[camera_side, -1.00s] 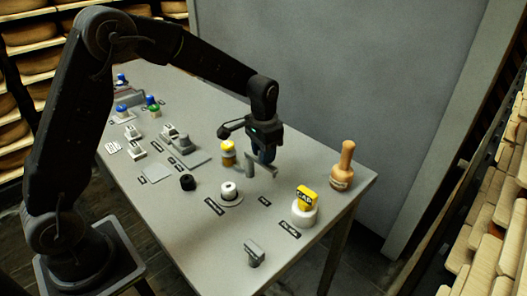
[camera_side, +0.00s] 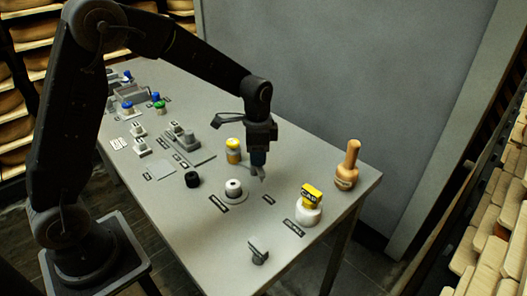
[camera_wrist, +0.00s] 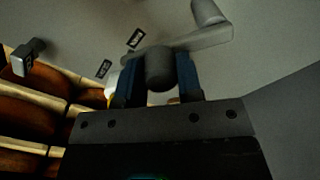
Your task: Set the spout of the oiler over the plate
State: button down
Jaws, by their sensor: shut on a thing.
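My gripper (camera_side: 259,166) is low over the middle of the table. Its two blue fingers (camera_wrist: 160,85) are shut on a dark round knob (camera_wrist: 160,66) in the wrist view. A grey bar (camera_wrist: 207,41), apparently the oiler's spout, runs from the knob to the right, with a grey cylinder (camera_wrist: 206,12) near its far end. In the side view only a small grey part of the spout (camera_side: 262,179) shows below the fingers. A yellow-topped jar (camera_side: 233,150) stands just left of the gripper.
A wooden bottle-shaped piece (camera_side: 347,173) is at the right corner. A grey block (camera_side: 258,250) is near the front edge.

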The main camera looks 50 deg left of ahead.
jog(key=shift+s+a+m, duration=0.45)
jog(key=shift+a+m, duration=0.2)
jog(key=shift+m, duration=0.9)
jog(key=shift+s+a+m, duration=0.5)
jog(key=shift+a+m, duration=0.1)
jog(key=shift+m, duration=0.9)
jog(key=shift+s+a+m, duration=0.45)
jog(key=shift+a+m, duration=0.2)
jog(key=shift+m, duration=0.9)
jog(key=c, duration=0.8)
grip_release()
jog(key=shift+r, duration=0.1)
notch_tip(320, 180, up, 14)
jog(key=shift+f, duration=0.15)
